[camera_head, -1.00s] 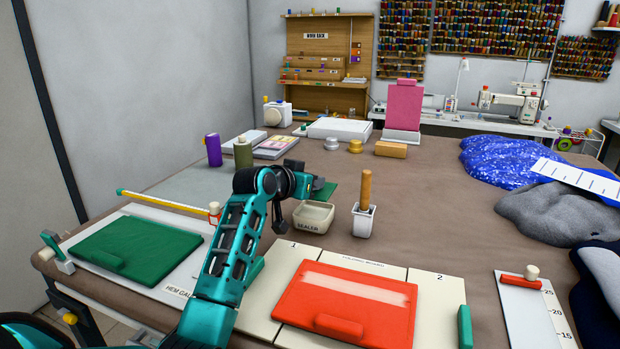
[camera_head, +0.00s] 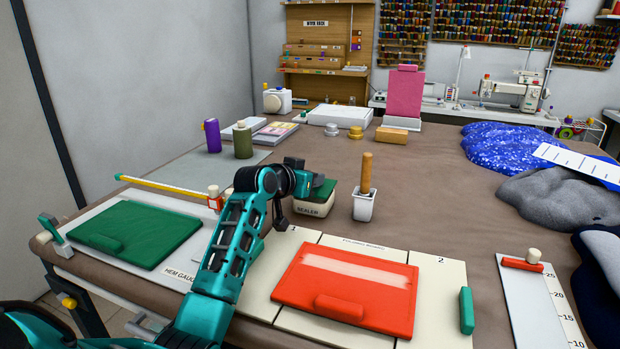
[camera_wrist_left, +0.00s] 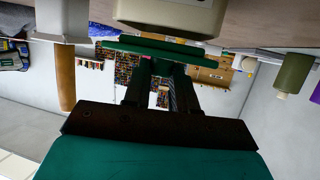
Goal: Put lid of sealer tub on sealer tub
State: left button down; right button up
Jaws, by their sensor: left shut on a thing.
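The cream sealer tub (camera_head: 315,209), labelled SEALER, stands upright on the table. The green lid (camera_head: 323,190) is over its opening and covers most of it. My left gripper (camera_head: 308,185) is shut on the lid from the left side. In the upside-down left wrist view, the lid (camera_wrist_left: 165,51) sits at the fingertips (camera_wrist_left: 160,66), close against the tub's rim (camera_wrist_left: 165,22). I cannot tell whether it rests on the rim all round. My right gripper is not in view.
A white pot with a wooden-handled tool (camera_head: 365,190) stands close to the right of the tub. The numbered board with a red panel (camera_head: 345,290) lies in front. A green bottle (camera_head: 243,140) and purple bottle (camera_head: 212,136) stand behind left. Table space behind the tub is clear.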

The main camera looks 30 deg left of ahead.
pick_arm(q)
jog(key=shift+p, duration=0.75)
dwell(0.8)
jog(key=shift+f+b, duration=0.3)
jog(key=shift+f, duration=0.4)
dwell(0.6)
jog(key=shift+c, duration=0.9)
grip_release()
jog(key=shift+s+r, duration=0.1)
jog(key=shift+s+r+p, duration=0.85)
jog(key=shift+s+r, duration=0.1)
jog(key=shift+s, duration=0.15)
jog(key=shift+r+v, duration=0.3)
jog(key=shift+v, duration=1.1)
jog(key=shift+w, duration=0.15)
